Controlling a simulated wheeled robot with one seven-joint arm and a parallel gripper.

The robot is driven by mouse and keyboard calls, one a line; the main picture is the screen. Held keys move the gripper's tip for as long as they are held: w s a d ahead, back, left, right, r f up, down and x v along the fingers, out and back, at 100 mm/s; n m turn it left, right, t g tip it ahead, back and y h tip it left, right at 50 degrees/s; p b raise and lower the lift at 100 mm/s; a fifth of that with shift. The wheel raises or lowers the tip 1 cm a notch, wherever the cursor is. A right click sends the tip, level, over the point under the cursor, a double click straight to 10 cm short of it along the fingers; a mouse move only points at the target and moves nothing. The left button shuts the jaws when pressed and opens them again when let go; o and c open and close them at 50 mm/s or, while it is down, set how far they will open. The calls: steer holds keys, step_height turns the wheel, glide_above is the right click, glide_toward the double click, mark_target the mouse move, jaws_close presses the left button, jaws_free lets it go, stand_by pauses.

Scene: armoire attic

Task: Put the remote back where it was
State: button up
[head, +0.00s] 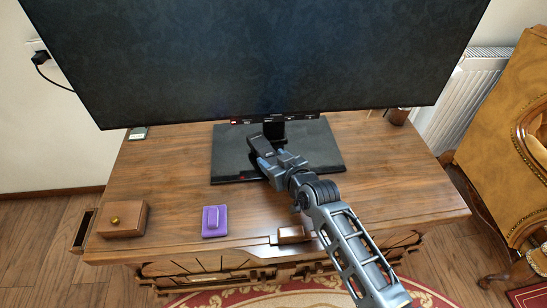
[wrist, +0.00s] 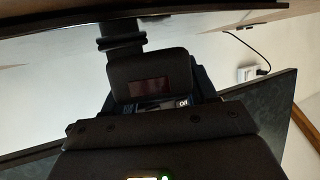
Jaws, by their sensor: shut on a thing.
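A dark object with a reddish window, which appears to be the remote, shows in the wrist view (wrist: 150,72) and in the head view (head: 262,145). My gripper (head: 272,160) is shut on it and holds it over the TV's black base (head: 315,152), in front of the TV neck. In the wrist view my gripper (wrist: 160,104) covers the near end of the remote. I cannot tell whether the remote touches the base.
The large TV (head: 270,55) overhangs the back of the wooden cabinet (head: 170,180). A wooden box with a knob (head: 124,222), a purple item (head: 214,221) and a small brown block (head: 292,235) lie along the front. A brown pot (head: 398,117) stands back right. The cabinet's right side is clear.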

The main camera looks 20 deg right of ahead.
mark_target(274, 161)
steer(key=shift+f+b, duration=0.3)
steer(key=shift+f, duration=0.35)
steer(key=shift+f, duration=0.2)
steer(key=o, duration=1.2)
step_height(274, 161, up, 5)
steer(key=shift+f+p, duration=0.1)
steer(key=shift+p, duration=0.3)
steer(key=s+d+r, duration=0.6)
steer(key=d, duration=0.4)
steer(key=shift+r, duration=0.2)
steer(key=shift+s, duration=0.1)
